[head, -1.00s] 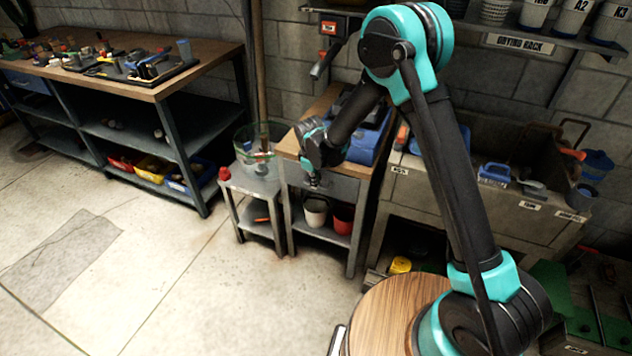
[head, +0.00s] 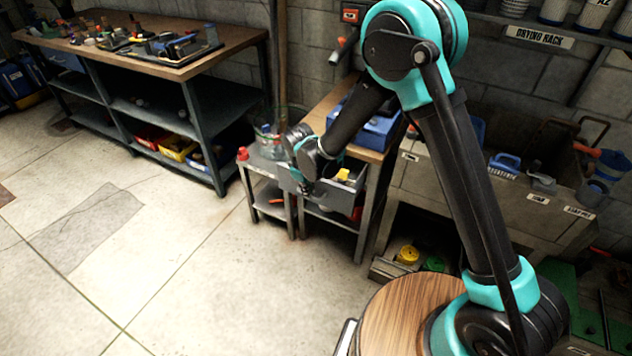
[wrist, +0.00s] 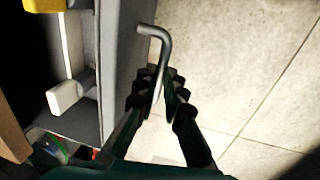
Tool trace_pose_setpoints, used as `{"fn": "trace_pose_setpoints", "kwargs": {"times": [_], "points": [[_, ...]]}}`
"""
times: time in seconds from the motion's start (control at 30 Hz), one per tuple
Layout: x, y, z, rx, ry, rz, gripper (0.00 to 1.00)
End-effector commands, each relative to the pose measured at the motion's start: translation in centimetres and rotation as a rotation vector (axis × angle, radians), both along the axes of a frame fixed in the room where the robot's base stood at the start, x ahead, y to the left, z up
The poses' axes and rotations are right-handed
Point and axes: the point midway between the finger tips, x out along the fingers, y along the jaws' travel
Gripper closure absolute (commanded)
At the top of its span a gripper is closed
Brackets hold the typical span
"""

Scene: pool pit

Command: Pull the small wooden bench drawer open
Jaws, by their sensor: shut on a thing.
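The small wooden-topped bench (head: 336,101) stands against the wall in the head view. Its grey drawer (head: 338,199) is pulled well out from under the top, and a yellow thing (head: 343,174) shows inside. In the wrist view the drawer's front panel (wrist: 120,45) is at the left, with a white block (wrist: 66,97) and part of a yellow thing inside. My gripper (wrist: 163,82) is shut on the drawer's bent metal handle (wrist: 166,46), with one finger on each side of the bar. In the head view my arm hides the handle.
A low grey side table (head: 262,164) with a clear container stands just left of the bench. A stone sink (head: 455,192) is to the right. A long workbench (head: 130,52) is at the far left. The concrete floor (head: 190,260) in front is clear.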

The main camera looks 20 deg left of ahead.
Motion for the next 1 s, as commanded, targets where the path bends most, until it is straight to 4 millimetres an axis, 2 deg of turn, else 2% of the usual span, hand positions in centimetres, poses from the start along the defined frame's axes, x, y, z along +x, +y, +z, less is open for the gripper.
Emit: {"fn": "trace_pose_setpoints", "kwargs": {"times": [0.03, 0.2, 0.4, 0.97, 1.0], "points": [[-0.9, 0.1, 0.0, 0.0, 0.0, 0.003, 1.0], [-3.1, 0.3, 0.0, 0.001, 0.0, 0.003, 1.0], [-4.7, 0.4, 0.0, 0.001, 0.0, 0.001, 1.0], [-5.4, 0.4, 0.0, 0.001, 0.0, 0.0, 1.0], [-5.4, 0.4, 0.0, 0.001, 0.0, 0.0, 0.88]]}}
